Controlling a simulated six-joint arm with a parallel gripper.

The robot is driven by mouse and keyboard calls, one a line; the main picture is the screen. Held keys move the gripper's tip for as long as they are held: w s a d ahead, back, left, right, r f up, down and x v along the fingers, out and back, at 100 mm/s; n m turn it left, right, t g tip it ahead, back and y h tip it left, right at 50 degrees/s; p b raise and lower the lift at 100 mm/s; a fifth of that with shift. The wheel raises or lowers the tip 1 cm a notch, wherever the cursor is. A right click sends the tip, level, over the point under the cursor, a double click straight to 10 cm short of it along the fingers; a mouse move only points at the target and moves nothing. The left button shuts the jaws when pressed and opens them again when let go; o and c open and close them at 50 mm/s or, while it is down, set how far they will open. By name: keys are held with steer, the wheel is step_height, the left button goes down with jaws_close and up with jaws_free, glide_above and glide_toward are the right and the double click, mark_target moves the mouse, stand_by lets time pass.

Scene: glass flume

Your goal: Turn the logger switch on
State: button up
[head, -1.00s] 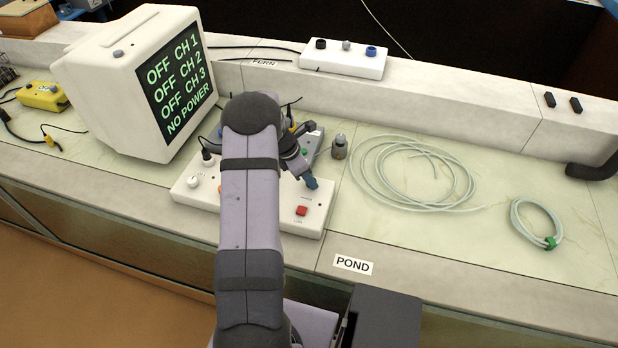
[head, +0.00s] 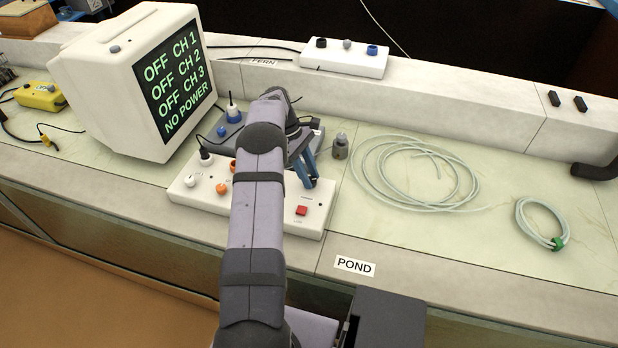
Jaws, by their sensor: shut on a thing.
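A low white control box (head: 255,214) lies on the bench with several controls on its top. My gripper (head: 313,183) points down at the right end of this box, its blue fingers shut on a small control that they hide. I take this control to be the logger switch; its small label (head: 305,198) is too small to read. A red square button (head: 301,210) sits just in front of the fingertips, apart from them. The monitor (head: 172,82) shows OFF for CH 1, CH 2 and CH 3, and NO POWER.
A white knob (head: 190,181) and an orange knob (head: 221,188) are on the box's left part. A small grey metal piece (head: 341,146) stands right of my gripper. Coiled pale tubing (head: 415,205) and a smaller coil (head: 538,240) lie further right. The front bench edge by the POND label is clear.

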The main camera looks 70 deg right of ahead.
steer(key=shift+d+m+y+b, duration=0.1)
steer(key=shift+m+y+b, duration=0.4)
steer(key=shift+m, duration=1.1)
steer(key=o, duration=1)
steer(key=shift+o, duration=0.2)
steer(key=shift+r, duration=0.1)
steer(key=shift+r, duration=0.55)
step_height(320, 180, up, 9)
steer(key=p, duration=0.2)
